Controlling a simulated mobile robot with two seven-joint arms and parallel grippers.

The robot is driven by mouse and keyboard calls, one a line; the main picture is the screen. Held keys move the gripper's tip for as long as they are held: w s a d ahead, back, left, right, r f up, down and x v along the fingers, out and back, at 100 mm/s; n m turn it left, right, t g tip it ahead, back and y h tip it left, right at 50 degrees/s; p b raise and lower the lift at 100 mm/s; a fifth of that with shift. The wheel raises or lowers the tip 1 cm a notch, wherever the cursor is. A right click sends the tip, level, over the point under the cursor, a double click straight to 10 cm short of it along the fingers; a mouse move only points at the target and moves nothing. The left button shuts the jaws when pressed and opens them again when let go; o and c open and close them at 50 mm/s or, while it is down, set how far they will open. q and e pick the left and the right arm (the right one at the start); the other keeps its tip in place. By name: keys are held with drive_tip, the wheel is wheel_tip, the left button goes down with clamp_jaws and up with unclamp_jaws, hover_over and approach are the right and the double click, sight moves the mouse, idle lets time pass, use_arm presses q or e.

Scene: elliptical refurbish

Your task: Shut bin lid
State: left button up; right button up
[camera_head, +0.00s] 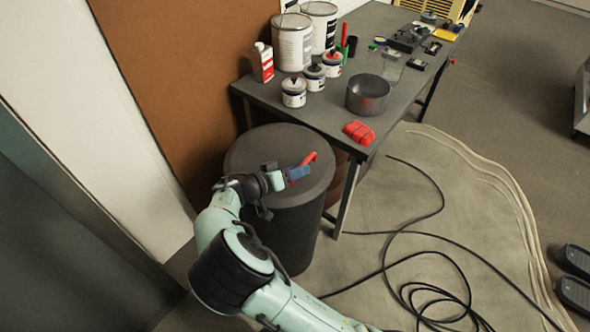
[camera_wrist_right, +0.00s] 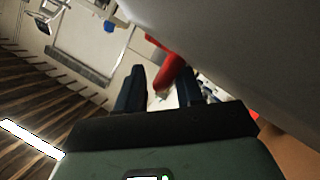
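The dark grey round bin (camera_head: 290,235) stands on the floor by the table's near end. Its dark grey lid (camera_head: 265,145) covers the top; I cannot tell whether a gap remains at the rim. A red handle-like part (camera_head: 308,158) shows above the lid, just beyond my right gripper (camera_head: 297,173). In the right wrist view, my right gripper (camera_wrist_right: 162,92) has its two dark fingers apart, with the red part (camera_wrist_right: 170,72) showing between or just behind them. Contact is unclear. A large grey surface (camera_wrist_right: 235,45) fills the upper right there. My left gripper is not in view.
The dark table (camera_head: 325,108) right of the bin carries paint cans (camera_head: 292,42), small jars, a metal pot (camera_head: 368,95) and a red cloth-like item (camera_head: 358,132). A brown panel (camera_head: 185,75) stands behind the bin. Black cable (camera_head: 440,270) lies on the floor to the right.

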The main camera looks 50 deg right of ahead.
drive_tip(key=shift+w, duration=0.15)
idle(0.5)
drive_tip(key=shift+w+a+r, duration=0.1)
drive_tip(key=shift+a, duration=0.05)
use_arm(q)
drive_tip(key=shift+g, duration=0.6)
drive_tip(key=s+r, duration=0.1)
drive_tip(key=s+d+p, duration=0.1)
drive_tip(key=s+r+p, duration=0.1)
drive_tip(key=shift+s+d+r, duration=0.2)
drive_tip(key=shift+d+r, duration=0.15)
use_arm(e)
drive_tip(key=v, duration=1.3)
